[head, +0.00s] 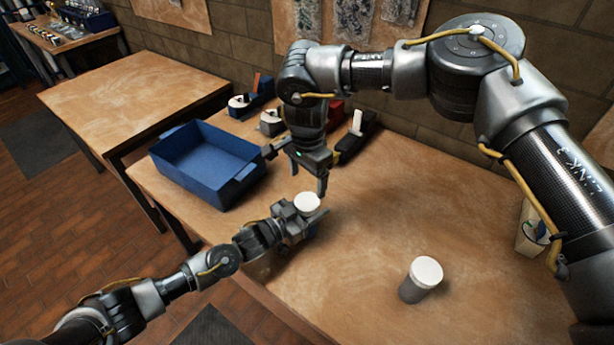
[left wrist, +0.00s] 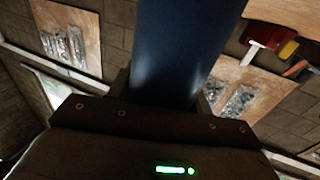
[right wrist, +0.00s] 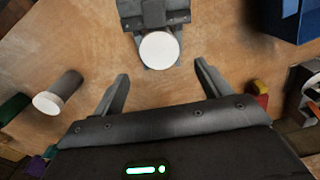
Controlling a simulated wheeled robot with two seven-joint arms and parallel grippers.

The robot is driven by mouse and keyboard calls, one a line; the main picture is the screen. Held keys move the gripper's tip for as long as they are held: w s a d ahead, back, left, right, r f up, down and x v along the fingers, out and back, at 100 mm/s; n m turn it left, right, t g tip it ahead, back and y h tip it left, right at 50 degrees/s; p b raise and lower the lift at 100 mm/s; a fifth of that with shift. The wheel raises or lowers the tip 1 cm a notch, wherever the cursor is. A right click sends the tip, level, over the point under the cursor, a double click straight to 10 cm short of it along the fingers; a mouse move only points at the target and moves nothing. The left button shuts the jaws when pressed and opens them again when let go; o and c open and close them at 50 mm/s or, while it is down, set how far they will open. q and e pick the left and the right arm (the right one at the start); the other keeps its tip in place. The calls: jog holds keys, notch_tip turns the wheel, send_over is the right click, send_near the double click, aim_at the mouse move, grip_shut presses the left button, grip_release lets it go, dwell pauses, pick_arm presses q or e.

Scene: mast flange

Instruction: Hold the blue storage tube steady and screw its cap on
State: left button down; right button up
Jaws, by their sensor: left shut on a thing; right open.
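My left gripper (head: 301,217) is shut on the blue storage tube (left wrist: 180,50), which fills the middle of the left wrist view. In the head view the tube is mostly hidden by the gripper. A round white cap (head: 307,202) sits at the tube's top; it also shows in the right wrist view (right wrist: 159,50). Whether it is fully seated I cannot tell. My right gripper (head: 298,172) is open and empty, above the cap. In the right wrist view the cap lies just beyond the gap between its fingertips (right wrist: 161,74).
A grey tube with a white lid (head: 423,279) stands at the table's front right. An open blue bin (head: 205,165) is at the left. Black, red and blue holders (head: 355,135) line the back.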

aim_at(307, 201)
jog(key=shift+n, duration=1.2)
jog(key=shift+f, duration=0.15)
jog(key=shift+f, duration=3.9)
jog(key=c, duration=1)
jog(key=m, duration=0.4)
jog(key=shift+s+m, duration=0.1)
jog(key=shift+m, duration=0.3)
jog(key=m, duration=0.5)
